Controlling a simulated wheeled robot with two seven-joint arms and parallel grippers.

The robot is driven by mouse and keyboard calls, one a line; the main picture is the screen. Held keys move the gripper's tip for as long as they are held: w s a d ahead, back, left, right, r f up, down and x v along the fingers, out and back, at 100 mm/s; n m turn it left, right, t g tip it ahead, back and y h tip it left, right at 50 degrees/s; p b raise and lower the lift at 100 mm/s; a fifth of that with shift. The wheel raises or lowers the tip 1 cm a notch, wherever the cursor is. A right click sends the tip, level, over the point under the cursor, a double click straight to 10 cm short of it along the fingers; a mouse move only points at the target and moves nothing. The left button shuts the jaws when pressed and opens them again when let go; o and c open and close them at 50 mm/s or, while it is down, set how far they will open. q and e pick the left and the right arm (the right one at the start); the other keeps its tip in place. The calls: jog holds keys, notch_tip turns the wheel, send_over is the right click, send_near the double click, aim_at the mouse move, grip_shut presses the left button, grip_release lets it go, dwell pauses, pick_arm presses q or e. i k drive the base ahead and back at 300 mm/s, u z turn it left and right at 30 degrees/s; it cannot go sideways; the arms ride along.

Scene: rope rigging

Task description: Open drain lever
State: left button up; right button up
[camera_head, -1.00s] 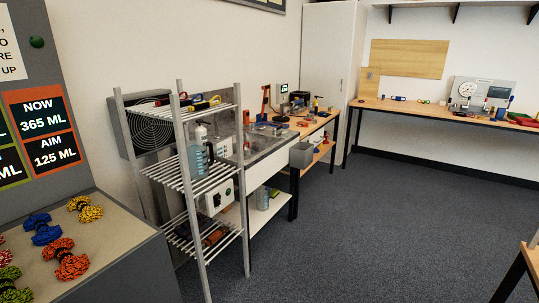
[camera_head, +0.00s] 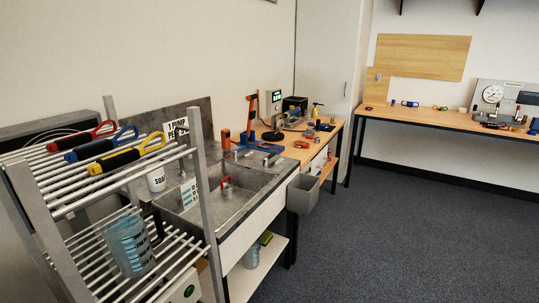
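No drain lever can be told for certain. A grey sink (camera_head: 204,214) is set in a counter beyond the wire rack. A small red curved piece (camera_head: 226,181) shows in its basin; I cannot tell whether it is a lever. A tall orange and black upright piece (camera_head: 251,113) and a shorter orange piece (camera_head: 225,138) stand at the counter's far end. Neither of my grippers is in view.
A wire rack (camera_head: 205,200) stands close in front at left, holding colored-handled tools (camera_head: 128,153) and a blue-marked jug (camera_head: 131,246). A grey bin (camera_head: 303,193) hangs at the counter's end. A wooden workbench (camera_head: 440,112) lines the back wall. Carpet at right is clear.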

aim_at(265, 160)
jog(key=z, duration=0.3)
jog(key=i, duration=0.5)
jog(key=z, duration=0.75)
jog(key=i, duration=1.95)
jog(key=u, duration=0.6)
